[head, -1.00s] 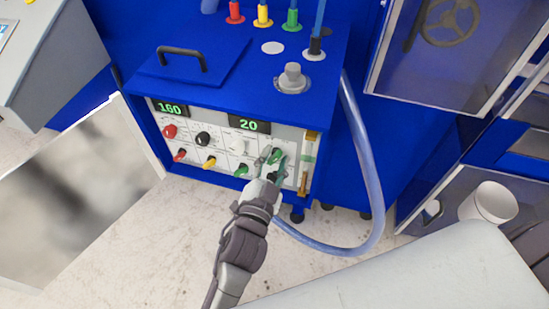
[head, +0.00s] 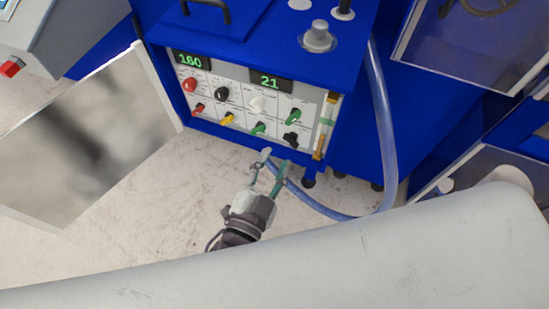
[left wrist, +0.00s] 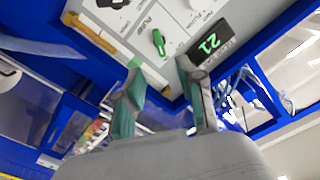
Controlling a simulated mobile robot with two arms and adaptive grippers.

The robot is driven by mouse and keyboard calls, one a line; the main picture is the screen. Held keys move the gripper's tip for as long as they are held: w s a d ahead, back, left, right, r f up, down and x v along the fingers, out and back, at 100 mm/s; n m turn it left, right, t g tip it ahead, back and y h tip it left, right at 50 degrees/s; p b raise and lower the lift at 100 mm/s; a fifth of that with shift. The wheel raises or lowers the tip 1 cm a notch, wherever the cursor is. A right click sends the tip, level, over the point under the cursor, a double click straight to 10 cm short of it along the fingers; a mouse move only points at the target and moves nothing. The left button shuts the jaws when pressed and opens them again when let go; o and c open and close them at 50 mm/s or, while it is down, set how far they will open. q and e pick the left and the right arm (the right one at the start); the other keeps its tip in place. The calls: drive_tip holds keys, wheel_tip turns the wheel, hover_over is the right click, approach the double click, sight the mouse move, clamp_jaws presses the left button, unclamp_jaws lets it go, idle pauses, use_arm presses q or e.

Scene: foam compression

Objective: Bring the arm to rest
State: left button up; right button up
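My left gripper (head: 270,172) is in front of and below the control panel (head: 237,128) of the blue machine. Its two fingers are spread apart with nothing between them. In the left wrist view the open fingers (left wrist: 163,90) also show, with a green knob (left wrist: 158,42) and the lit "21" display (left wrist: 210,42) beyond them. The panel carries red, black, white, yellow and green knobs, with displays reading 160 (head: 189,60) and 21 (head: 270,81). The gripper is apart from the knobs. My right gripper is in neither view.
A clear blue hose (head: 386,130) loops down from the machine to the floor behind the gripper. A large pale grey surface (head: 400,255) fills the foreground. A grey panel (head: 90,135) stands at left, and a grey console (head: 80,35) is at upper left. Pale floor (head: 150,200) lies open between.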

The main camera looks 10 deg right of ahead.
use_arm(q)
drive_tip(key=s+a+f+n+g+y, duration=0.15)
drive_tip(key=a+f, duration=0.25)
drive_tip(key=f, duration=0.7)
drive_tip(key=s+a+f+n+g+y, duration=0.1)
drive_tip(key=a+f+g+y, duration=0.15)
drive_tip(key=f, duration=0.95)
drive_tip(key=s+a+f+n+g+y, duration=0.15)
drive_tip(key=a+f, duration=0.35)
drive_tip(key=f, duration=0.6)
drive_tip(key=s+a+f+n+g+y, duration=0.2)
drive_tip(key=s+a+f+n+g, duration=0.1)
drive_tip(key=s+a+f, duration=0.6)
drive_tip(key=s+a+f+n+g+y, duration=0.2)
drive_tip(key=s+a+f+g, duration=0.3)
drive_tip(key=s+a+f, duration=0.4)
drive_tip(key=s+f+n, duration=0.1)
drive_tip(key=s+f, duration=0.1)
drive_tip(key=s, duration=0.3)
drive_tip(key=shift+a+n, duration=0.3)
drive_tip(key=shift+s+g+y, duration=0.1)
drive_tip(key=shift+g+y, duration=0.15)
